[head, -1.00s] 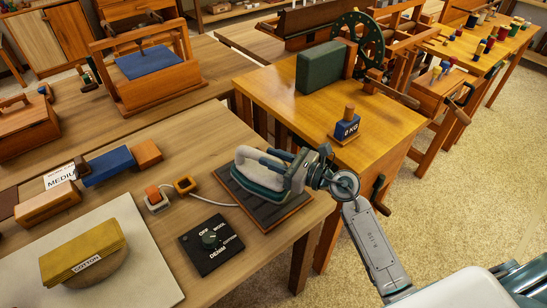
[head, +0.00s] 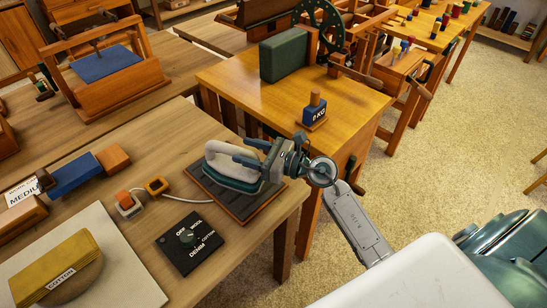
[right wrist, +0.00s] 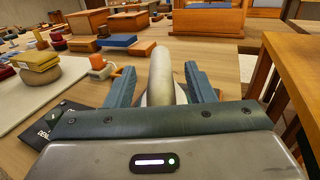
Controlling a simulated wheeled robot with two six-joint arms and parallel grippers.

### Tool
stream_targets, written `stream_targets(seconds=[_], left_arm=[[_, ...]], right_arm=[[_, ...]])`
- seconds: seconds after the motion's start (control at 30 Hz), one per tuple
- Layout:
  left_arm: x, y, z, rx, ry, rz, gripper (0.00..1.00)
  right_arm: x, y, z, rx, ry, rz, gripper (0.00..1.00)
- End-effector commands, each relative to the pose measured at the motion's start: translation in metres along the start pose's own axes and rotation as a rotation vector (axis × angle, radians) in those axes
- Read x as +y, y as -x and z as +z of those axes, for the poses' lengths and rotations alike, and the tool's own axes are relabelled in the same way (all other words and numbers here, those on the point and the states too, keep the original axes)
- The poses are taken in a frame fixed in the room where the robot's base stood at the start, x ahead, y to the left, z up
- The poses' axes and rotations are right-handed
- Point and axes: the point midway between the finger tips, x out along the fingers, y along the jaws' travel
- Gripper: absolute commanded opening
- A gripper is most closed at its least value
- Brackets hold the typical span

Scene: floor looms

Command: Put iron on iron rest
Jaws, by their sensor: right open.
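The iron (head: 216,174) has a pale handle and upper body with a dark teal lower part. It sits flat on the dark, wood-edged iron rest (head: 246,212) near the table's right edge. My right gripper (head: 243,150) is open at the iron's handle. In the right wrist view its two blue-grey fingers (right wrist: 162,90) stand on either side of the pale handle (right wrist: 161,72), with gaps beside it. The iron's lower part is mostly hidden there. My left gripper is not in view.
A dark dial panel (head: 188,243) lies in front of the rest, and a cord runs to a small white block (head: 129,207). A pale board (head: 120,262) with folded yellow cloth (head: 55,266) is at left. A 8 KG weight (head: 314,112) stands on the table behind.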

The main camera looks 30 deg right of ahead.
Motion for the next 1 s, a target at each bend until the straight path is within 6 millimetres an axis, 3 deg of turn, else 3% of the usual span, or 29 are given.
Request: stream_targets(seconds=[0.1, 0.2, 0.5, 0.7, 1.0], left_arm=[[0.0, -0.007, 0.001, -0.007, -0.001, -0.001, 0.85], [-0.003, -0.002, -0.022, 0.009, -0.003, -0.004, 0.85], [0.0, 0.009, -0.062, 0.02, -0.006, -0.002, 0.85], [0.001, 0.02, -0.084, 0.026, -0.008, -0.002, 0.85], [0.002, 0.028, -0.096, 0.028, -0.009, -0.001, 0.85]], right_arm=[[0.001, 0.021, -0.004, 0.006, 0.004, 0.003, 0.49], [0.0, 0.037, -0.004, 0.005, 0.004, 0.002, 0.49], [0.001, 0.078, -0.004, 0.007, 0.003, 0.004, 0.49], [0.0, 0.096, -0.003, 0.003, 0.004, 0.004, 0.49], [0.001, 0.105, 0.0, 0.001, 0.0, 0.002, 0.49]])
